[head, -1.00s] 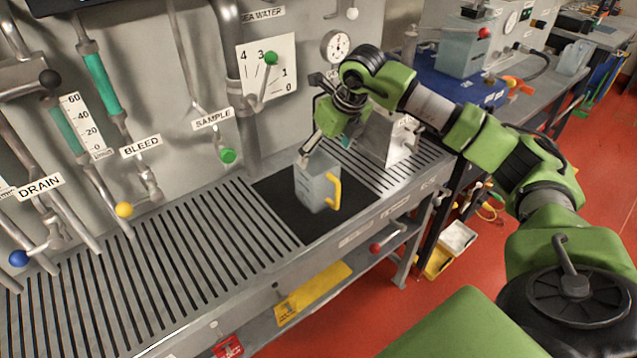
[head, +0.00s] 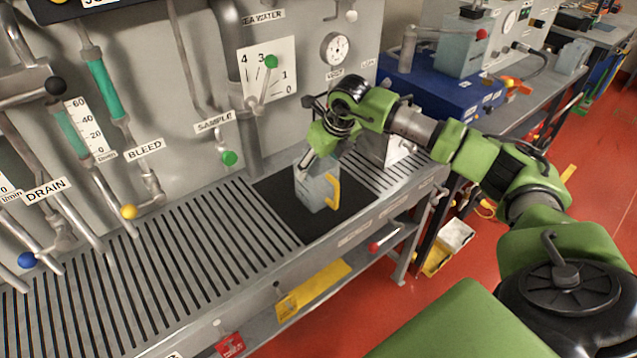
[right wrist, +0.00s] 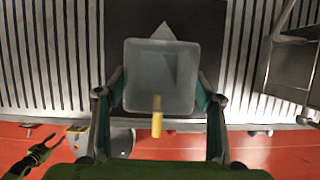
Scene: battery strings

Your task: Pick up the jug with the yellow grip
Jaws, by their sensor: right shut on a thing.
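The jug (head: 311,187) is a translucent grey-blue square vessel with a yellow grip (head: 333,190) on its right side. It stands upright on a black mat (head: 275,192) on the slatted bench. My right gripper (head: 308,160) reaches down over it from above. In the right wrist view the jug (right wrist: 160,76) is between the two fingers of my right gripper (right wrist: 160,98), which are shut on its sides. The yellow grip (right wrist: 157,117) points toward the bottom of that picture.
A wall panel with pipes and valve handles, including a green knob (head: 229,158) and a yellow knob (head: 129,212), stands behind the bench. A grey metal stand (head: 388,150) is close to the right of the jug. The slatted bench (head: 190,250) left of the mat is clear.

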